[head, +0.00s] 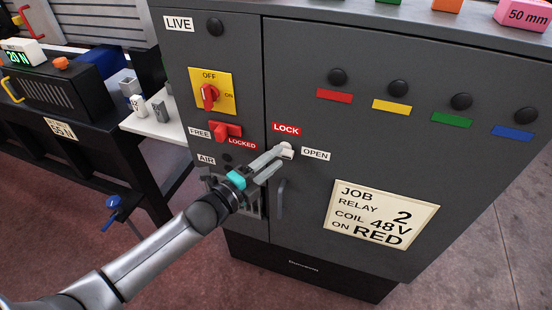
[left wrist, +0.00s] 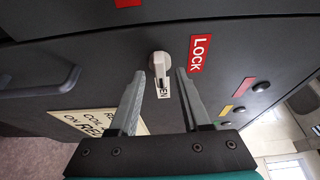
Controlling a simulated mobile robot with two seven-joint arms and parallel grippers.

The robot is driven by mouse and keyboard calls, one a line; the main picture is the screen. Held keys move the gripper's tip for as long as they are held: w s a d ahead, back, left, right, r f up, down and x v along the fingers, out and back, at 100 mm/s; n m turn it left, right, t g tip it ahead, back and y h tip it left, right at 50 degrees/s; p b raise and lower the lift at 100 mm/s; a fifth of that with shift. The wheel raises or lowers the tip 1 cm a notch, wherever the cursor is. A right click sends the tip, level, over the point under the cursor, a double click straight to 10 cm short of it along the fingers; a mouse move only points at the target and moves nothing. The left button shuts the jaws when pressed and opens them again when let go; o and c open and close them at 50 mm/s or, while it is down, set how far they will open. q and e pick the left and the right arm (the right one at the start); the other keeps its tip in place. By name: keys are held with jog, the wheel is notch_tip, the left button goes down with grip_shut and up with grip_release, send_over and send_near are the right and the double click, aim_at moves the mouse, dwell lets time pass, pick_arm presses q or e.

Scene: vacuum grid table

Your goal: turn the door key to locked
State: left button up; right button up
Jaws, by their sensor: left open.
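The door key (head: 288,152) is a small pale knob on the grey cabinet door, between the red LOCK label (head: 286,129) above it and the white OPEN label (head: 316,153) to its right. In the left wrist view the key (left wrist: 160,65) points toward the partly hidden OPEN label (left wrist: 163,88), not toward the LOCK label (left wrist: 201,53). My left gripper (head: 277,156) is open at the key. In the left wrist view its fingertips (left wrist: 160,75) lie on either side of the key, with gaps visible. My right gripper is out of view.
A door handle (head: 281,199) stands out just below the key. To the left are a red FREE/LOCKED lever (head: 226,131) and a red rotary switch (head: 209,96) on yellow. Several black knobs and a job card (head: 381,214) are on the door to the right.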

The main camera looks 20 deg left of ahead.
pick_arm(q)
jog(key=shift+w+d, duration=0.3)
jog(key=shift+w, duration=0.25)
jog(key=shift+c, duration=0.2)
grip_shut()
